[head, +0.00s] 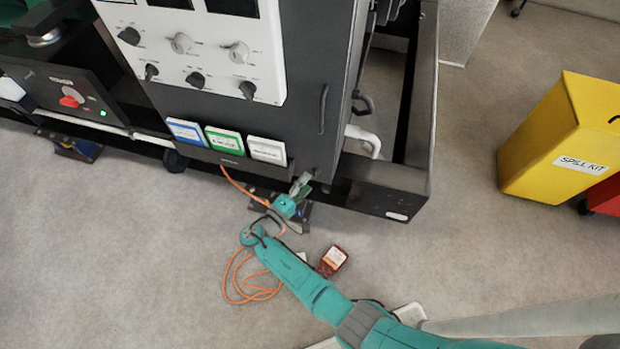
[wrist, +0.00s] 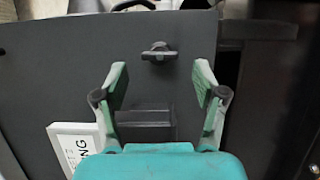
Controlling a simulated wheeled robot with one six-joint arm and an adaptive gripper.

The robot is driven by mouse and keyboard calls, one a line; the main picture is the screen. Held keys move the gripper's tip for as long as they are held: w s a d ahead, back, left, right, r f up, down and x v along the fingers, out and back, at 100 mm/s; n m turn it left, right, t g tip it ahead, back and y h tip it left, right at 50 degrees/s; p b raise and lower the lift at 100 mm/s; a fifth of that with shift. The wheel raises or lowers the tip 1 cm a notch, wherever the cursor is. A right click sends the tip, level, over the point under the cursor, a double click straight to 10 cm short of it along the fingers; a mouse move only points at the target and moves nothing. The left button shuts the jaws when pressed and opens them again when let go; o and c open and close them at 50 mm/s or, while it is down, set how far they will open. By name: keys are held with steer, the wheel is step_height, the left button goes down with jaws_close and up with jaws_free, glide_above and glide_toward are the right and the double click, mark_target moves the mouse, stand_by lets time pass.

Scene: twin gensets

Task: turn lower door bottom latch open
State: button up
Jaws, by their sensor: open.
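The bottom latch (wrist: 159,52) is a small dark winged knob on the dark grey lower door (wrist: 75,60) in the wrist view. It stands near the top middle of that view, beyond my fingertips and roughly between them. My gripper (wrist: 161,80) is open and empty, with one green-padded finger on each side. In the head view my gripper (head: 303,186) is at the lower right corner of the cabinet door (head: 305,100). The latch is hard to make out there beside the fingers.
A document holder (head: 230,160) with several labelled cards sits left of my gripper. A dark base frame (head: 375,190) runs below the door. An orange cable (head: 240,285) and a red-brown box (head: 332,260) lie on the floor. A yellow spill kit bin (head: 560,135) stands right.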

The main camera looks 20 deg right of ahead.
steer(key=v, duration=0.9)
steer(key=shift+f, duration=0.1)
steer(key=s+d+f+n+g+y, duration=0.1)
steer(key=s+d+f+y, duration=0.2)
steer(key=s+d+f, duration=0.35)
steer(key=s+d+f+g+y, duration=0.1)
steer(key=s+d+f+y, duration=0.3)
steer(key=s, duration=0.4)
steer(key=s+d+f+y, duration=0.3)
steer(key=s+f+y, duration=0.1)
steer(key=s, duration=0.3)
steer(key=s+a+r+m+t+y, duration=0.2)
steer(key=s+r+m+y, duration=0.15)
steer(key=s+r, duration=0.9)
steer(key=s+r+m+t, duration=0.3)
steer(key=r+m+t, duration=0.1)
steer(key=r, duration=2)
steer(key=shift+a+t+y, duration=0.25)
steer(key=shift+t+y, duration=0.1)
steer(key=shift+t, duration=0.35)
